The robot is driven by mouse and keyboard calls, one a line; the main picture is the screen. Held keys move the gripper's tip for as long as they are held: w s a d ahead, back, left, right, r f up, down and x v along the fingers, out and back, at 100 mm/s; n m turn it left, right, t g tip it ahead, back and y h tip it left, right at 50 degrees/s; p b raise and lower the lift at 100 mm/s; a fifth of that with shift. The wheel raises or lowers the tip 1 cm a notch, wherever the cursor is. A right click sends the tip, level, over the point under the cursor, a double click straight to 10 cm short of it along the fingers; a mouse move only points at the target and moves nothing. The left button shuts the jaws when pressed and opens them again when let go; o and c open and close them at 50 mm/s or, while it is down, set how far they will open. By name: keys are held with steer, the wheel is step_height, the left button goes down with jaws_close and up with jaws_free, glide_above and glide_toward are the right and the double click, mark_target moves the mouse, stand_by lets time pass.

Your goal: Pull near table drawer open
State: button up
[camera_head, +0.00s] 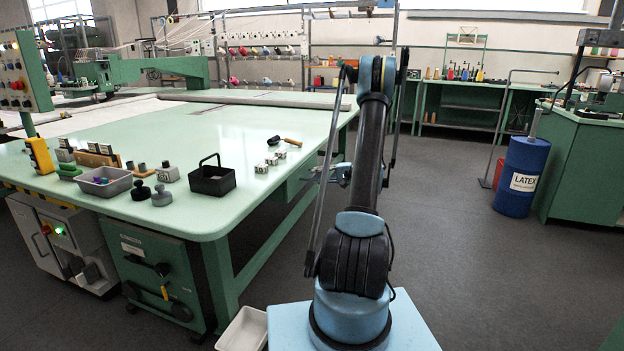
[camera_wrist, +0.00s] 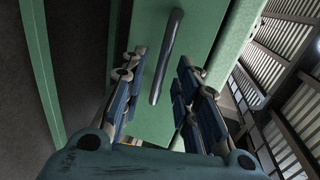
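The near table (camera_head: 240,125) has a pale green top and green legs. On its right side, a green drawer front (camera_head: 298,182) shows below the top, partly behind my arm. In the wrist view, a dark bar handle (camera_wrist: 167,55) crosses the green drawer front (camera_wrist: 200,30) at a slight tilt. My gripper (camera_wrist: 160,62) is open, with one finger on each side of the handle as seen there. I cannot tell whether the fingertips reach past the handle, and no contact shows. In the head view, my gripper (camera_head: 338,174) is small beside the table's right edge.
A black caddy (camera_head: 212,180), a grey bin (camera_head: 104,182) and small tools stand on the tabletop. A white tray (camera_head: 244,330) is on the floor beside my base. A blue latex drum (camera_head: 521,177) stands right. Floor between is clear.

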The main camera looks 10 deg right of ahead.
mark_target(313, 175)
steer(key=shift+x, duration=1.65)
jaws_close()
